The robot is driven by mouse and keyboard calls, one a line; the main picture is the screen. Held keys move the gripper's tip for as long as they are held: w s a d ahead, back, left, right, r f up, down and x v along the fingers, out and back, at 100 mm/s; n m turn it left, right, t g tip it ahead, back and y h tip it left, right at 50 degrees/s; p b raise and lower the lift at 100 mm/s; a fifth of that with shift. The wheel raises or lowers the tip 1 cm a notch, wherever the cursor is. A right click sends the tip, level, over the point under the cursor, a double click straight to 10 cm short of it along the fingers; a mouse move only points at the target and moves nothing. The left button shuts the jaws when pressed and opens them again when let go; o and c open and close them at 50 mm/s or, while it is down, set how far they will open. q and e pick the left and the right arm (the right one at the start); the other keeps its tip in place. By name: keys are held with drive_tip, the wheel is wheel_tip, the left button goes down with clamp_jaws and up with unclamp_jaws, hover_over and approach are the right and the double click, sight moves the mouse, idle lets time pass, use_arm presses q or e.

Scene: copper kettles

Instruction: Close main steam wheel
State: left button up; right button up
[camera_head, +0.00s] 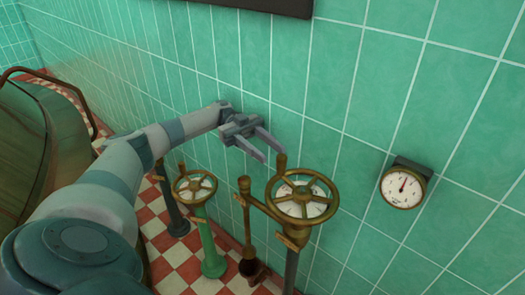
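A large brass handwheel (329,205) with a white dial face behind its spokes stands on a post at the centre right. An upright brown handle (281,162) rises at its far left rim. A smaller brass handwheel (178,193) with a pale face sits on a green post to the left. My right gripper is out of view.
A green tiled wall (350,90) runs behind the wheels. A round pressure gauge (403,187) is on it at the right. A brown-handled upright rod (246,220) stands between the wheels. A large rounded vessel (45,140) is at the left, over a red-and-white checkered floor (165,245).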

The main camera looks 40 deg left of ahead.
use_arm(q)
drive_tip(key=shift+v, duration=1.05)
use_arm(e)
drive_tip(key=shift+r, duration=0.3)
